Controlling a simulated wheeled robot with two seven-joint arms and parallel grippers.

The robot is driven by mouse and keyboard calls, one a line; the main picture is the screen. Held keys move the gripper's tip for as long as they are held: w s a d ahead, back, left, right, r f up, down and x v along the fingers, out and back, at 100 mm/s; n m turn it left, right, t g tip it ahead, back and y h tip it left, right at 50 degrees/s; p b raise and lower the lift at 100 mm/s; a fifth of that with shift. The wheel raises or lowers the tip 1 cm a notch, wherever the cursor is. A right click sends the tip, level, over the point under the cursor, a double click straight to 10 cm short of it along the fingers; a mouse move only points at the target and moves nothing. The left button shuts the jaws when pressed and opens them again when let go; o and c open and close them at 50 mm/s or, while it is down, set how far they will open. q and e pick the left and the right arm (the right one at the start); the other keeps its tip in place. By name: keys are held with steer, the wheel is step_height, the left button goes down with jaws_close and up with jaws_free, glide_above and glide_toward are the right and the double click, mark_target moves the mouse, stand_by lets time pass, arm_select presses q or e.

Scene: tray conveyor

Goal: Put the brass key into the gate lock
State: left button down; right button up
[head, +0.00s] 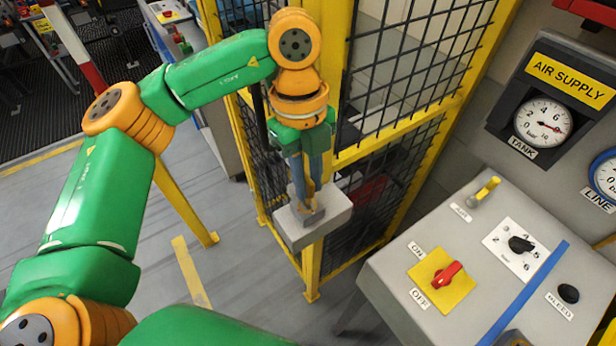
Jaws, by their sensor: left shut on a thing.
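The gate lock (335,217) is a light grey box on the yellow post of the mesh gate, with a small darker grey block on its top front. My left gripper (308,192) points down right over this box. It is shut on the brass key (311,188), of which only a small yellow-orange part shows between and below the fingers. The key's lower end is close to the dark block. I cannot tell whether it touches the block or is inside it. My right gripper is not in view.
A yellow-framed black mesh fence (412,60) stands right behind the lock. A grey control console (400,262) with a red switch (447,275) and knobs fills the lower right. Pressure gauges (541,122) are on the wall at right. Open grey floor lies left of the lock.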

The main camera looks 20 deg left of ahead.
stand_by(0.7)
arm_select(q)
steer(key=shift+f+b, duration=1.75)
steer(key=shift+f, duration=0.05)
steer(key=c, duration=0.7)
jaws_free()
steer(key=r, duration=0.7)
steer(key=shift+w+a+r, duration=0.1)
steer(key=shift+w+a, duration=0.2)
steer(key=shift+a, duration=0.05)
